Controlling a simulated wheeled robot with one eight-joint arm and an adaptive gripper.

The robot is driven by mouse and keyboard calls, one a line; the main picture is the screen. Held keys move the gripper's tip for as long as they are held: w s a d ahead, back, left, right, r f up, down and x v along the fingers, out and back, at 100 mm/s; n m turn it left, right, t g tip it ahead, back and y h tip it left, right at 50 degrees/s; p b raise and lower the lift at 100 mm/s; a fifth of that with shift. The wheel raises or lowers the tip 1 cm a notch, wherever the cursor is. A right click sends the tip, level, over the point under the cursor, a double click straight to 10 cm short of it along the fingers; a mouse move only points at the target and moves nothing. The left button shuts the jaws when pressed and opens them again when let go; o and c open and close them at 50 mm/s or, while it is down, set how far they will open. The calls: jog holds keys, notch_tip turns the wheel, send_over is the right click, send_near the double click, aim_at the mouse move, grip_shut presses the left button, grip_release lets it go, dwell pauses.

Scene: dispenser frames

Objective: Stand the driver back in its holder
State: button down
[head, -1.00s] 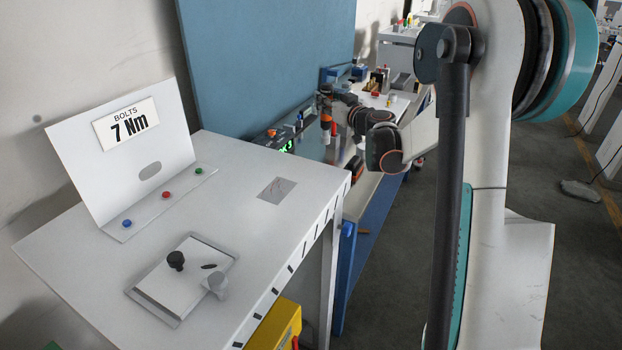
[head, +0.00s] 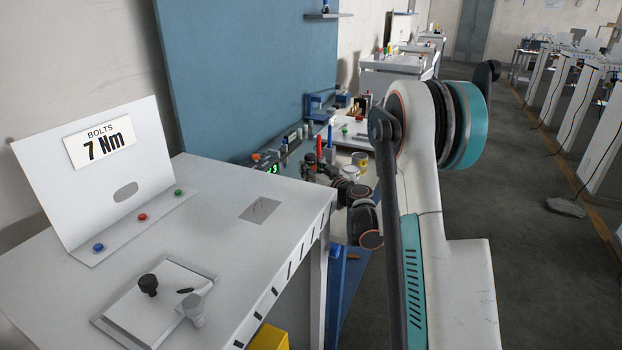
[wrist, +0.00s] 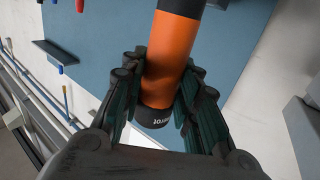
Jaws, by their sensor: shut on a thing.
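The driver (wrist: 168,50) has an orange body with black ends and white lettering near the lower end. In the wrist view my gripper (wrist: 163,88) is shut around it, with dark fingers on both sides. The driver's upper end runs out of the picture. In the head view the gripper is small and partly hidden among my arm links, near the cluttered bench (head: 350,158) behind the white table. I cannot make out the driver's holder for certain.
The white table (head: 225,215) carries a "7 Nm" sign (head: 100,143), coloured buttons and a tray (head: 110,325) with a black knob (head: 148,285). A green display (head: 272,168) and upright tools stand behind it. A blue panel (head: 230,70) rises behind. Open floor lies right.

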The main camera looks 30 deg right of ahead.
jog(key=shift+f+b, duration=0.3)
jog(key=shift+f, duration=1.1)
jog(key=c, duration=1.2)
grip_release()
jog(key=shift+f, duration=0.1)
jog(key=s, duration=0.4)
jog(key=s+p, duration=0.1)
jog(key=s, duration=0.3)
jog(key=s+d, duration=0.1)
jog(key=s, duration=0.3)
jog(key=shift+r+p, duration=0.35)
jog(key=shift+r, duration=0.05)
